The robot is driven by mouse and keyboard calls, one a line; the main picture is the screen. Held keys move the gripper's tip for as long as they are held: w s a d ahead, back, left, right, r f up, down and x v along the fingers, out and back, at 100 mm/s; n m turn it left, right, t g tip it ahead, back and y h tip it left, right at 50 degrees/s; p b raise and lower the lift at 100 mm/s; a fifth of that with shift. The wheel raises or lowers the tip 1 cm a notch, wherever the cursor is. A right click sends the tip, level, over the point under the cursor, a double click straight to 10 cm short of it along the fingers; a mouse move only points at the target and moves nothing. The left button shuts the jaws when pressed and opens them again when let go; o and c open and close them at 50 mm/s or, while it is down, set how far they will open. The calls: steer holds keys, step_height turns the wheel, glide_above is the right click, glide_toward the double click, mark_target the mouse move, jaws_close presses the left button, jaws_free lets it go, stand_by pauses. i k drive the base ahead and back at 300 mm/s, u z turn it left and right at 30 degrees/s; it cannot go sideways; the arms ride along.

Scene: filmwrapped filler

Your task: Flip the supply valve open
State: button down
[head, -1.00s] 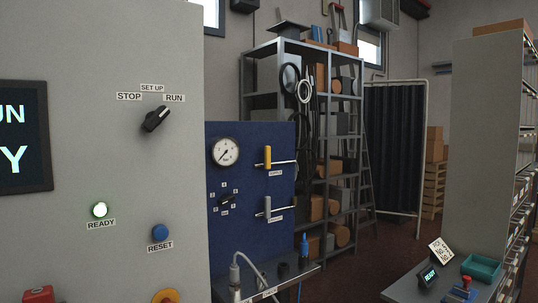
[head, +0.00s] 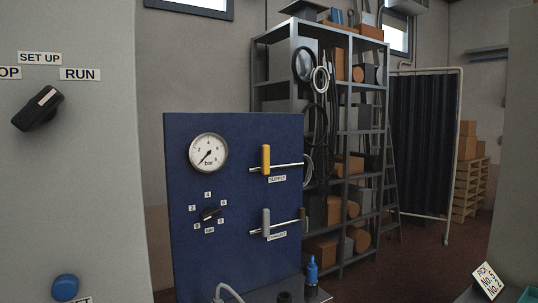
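The supply valve (head: 266,159) is on a blue panel (head: 235,135). It has a yellow upright lever over a thin horizontal pipe, with a SUPPLY label (head: 277,179) below. A second valve with a grey upright lever (head: 266,222) sits beneath it on its own pipe, with a label that is hard to read. A pressure gauge (head: 208,152) marked bar is at the panel's upper left, its needle pointing to the lower left. A black selector knob (head: 210,214) with numbers around it is below the gauge. My gripper is not in view.
A grey cabinet (head: 75,150) with a RUN selector (head: 38,108) and blue button (head: 65,287) stands close on the left. Shelving (head: 345,105) and a dark screen (head: 422,150) stand behind. A grey surface is at right.

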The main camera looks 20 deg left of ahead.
mark_target(265, 149)
steer(key=z, duration=0.05)
steer(key=i, duration=1.3)
steer(key=u, duration=4.3)
